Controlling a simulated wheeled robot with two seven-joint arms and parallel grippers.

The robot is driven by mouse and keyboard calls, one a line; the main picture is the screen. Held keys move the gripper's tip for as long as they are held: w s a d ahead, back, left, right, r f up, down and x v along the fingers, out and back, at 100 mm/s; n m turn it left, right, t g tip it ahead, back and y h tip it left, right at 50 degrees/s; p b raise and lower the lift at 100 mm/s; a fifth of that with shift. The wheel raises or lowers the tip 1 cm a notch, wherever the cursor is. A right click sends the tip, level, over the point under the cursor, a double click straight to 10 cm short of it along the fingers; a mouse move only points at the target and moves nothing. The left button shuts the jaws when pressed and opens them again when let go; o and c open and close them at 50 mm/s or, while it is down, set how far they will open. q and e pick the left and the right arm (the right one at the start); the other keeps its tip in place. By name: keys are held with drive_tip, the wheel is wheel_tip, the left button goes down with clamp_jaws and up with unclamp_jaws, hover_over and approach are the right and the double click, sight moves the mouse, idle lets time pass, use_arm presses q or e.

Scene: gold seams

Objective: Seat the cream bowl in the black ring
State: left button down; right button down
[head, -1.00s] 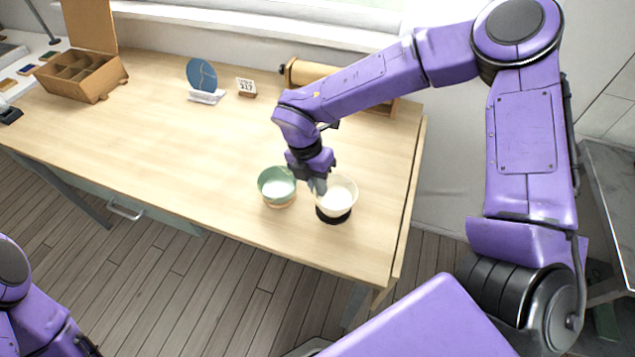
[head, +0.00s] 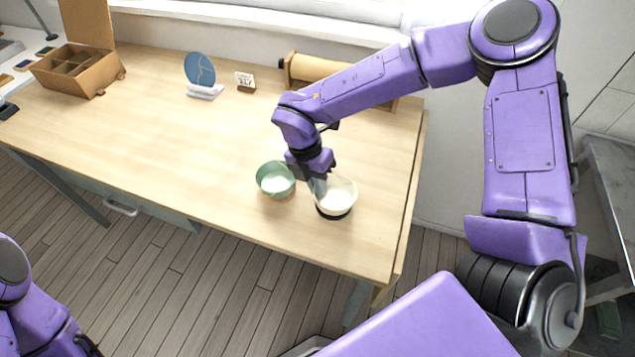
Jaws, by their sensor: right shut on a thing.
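The cream bowl (head: 341,196) is upright near the front right of the wooden table, directly over the black ring (head: 334,215). Only a thin dark strip of the ring shows below the bowl. I cannot tell whether the bowl rests fully in it. My right gripper (head: 319,188) is shut on the bowl's left rim, reaching down from above. Its fingertips are partly hidden. Part of my left arm shows at the lower left, but its gripper is out of view.
A green bowl (head: 275,180) stands close to the left of my right gripper. A blue disc on a white stand (head: 201,77), a small card (head: 245,82), a paper roll (head: 315,72) and a divided cardboard box (head: 78,72) sit farther back. The table's middle and left are clear.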

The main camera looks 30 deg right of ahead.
drive_tip(key=shift+f, duration=0.15)
drive_tip(key=c, duration=0.8)
unclamp_jaws()
drive_tip(key=shift+s+d+r+p+v, duration=0.15)
drive_tip(key=shift+s+p+v, duration=0.1)
drive_tip(key=shift+p+v, duration=0.95)
drive_tip(key=shift+s+d+p+v, duration=0.15)
drive_tip(key=shift+s+p+v, duration=0.1)
drive_tip(key=shift+p+v, duration=0.95)
drive_tip(key=shift+s+d+r+p+v, duration=0.2)
drive_tip(key=shift+p+v, duration=0.6)
drive_tip(key=shift+v, duration=0.7)
drive_tip(key=shift+f, duration=0.15)
